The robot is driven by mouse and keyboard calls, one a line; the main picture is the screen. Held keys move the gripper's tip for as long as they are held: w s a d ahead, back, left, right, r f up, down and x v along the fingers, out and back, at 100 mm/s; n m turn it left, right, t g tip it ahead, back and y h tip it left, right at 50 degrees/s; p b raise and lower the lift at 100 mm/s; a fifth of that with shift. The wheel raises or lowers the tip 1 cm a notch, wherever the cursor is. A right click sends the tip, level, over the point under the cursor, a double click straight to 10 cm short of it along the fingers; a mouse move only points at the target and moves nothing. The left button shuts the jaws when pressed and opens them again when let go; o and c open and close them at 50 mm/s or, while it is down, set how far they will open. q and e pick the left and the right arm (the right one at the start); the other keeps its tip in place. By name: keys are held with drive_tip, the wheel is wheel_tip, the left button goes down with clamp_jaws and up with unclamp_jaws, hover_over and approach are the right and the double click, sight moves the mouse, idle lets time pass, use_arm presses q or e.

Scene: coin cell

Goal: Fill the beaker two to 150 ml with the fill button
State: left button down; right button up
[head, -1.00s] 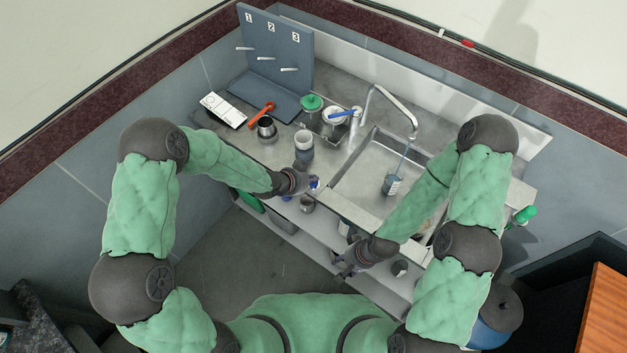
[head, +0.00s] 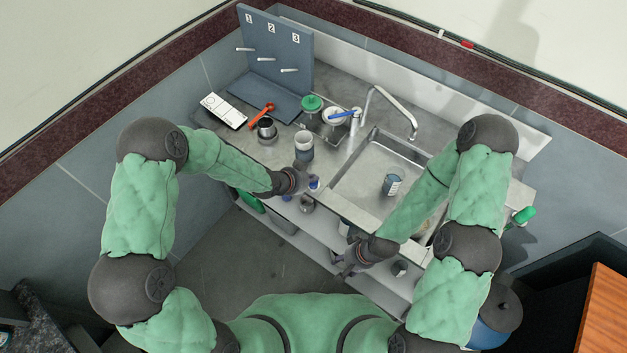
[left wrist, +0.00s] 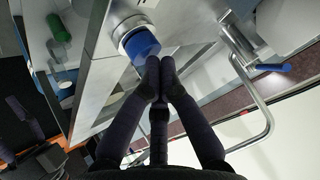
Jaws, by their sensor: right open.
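A beaker (head: 392,184) with dark bluish contents and a pale label or scale stands in the sink basin (head: 350,197); its number and level are too small to read. The tap (head: 388,92) arches over the sink, and no stream shows from it. A blue button (head: 314,183) in a pale round collar sits at the counter's front edge; it also shows in the left wrist view (left wrist: 141,44). My left gripper (left wrist: 160,64) has its fingertips together right by the button; I cannot tell if they touch. My right gripper (head: 343,266) is open and empty in front of the sink.
A grey-white cup (head: 304,145), a dark pot (head: 266,128), a green-lidded jar (head: 311,103) and a container with a blue handle (head: 335,116) stand left of the tap. A pegboard (head: 275,52) numbered 1 to 3 stands behind. A lower shelf (head: 322,238) runs below the counter.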

use_arm(q)
drive_tip(key=shift+r, duration=0.6)
drive_tip(key=shift+r+p, duration=2)
drive_tip(key=shift+r, duration=0.6)
drive_tip(key=shift+f, duration=0.1)
drive_tip(key=s+a+f+n+b, duration=0.1)
drive_tip(key=f, duration=0.1)
drive_tip(key=s+a+f+n+g+b, duration=0.1)
drive_tip(key=s+f, duration=0.1)
drive_tip(key=f, duration=0.1)
drive_tip(key=s+f+n+y+b, duration=0.1)
drive_tip(key=f+n, duration=0.1)
drive_tip(key=f, duration=0.1)
drive_tip(key=shift+s+a+f+b, duration=0.25)
drive_tip(key=shift+s+a+b, duration=0.15)
drive_tip(key=s+a+f+n+g+b, duration=0.2)
drive_tip(key=s+a+f+n+b, duration=0.1)
drive_tip(key=s+f+n, duration=0.3)
drive_tip(key=s+a+f+n+g+y+b, duration=0.1)
drive_tip(key=s+a+f+n+g+b, duration=0.2)
drive_tip(key=s+f, duration=0.7)
drive_tip(key=s+n+b, duration=0.2)
drive_tip(key=s+n, duration=0.1)
drive_tip(key=shift+s+a+f+y, duration=0.25)
drive_tip(key=shift+s+f+y, duration=0.05)
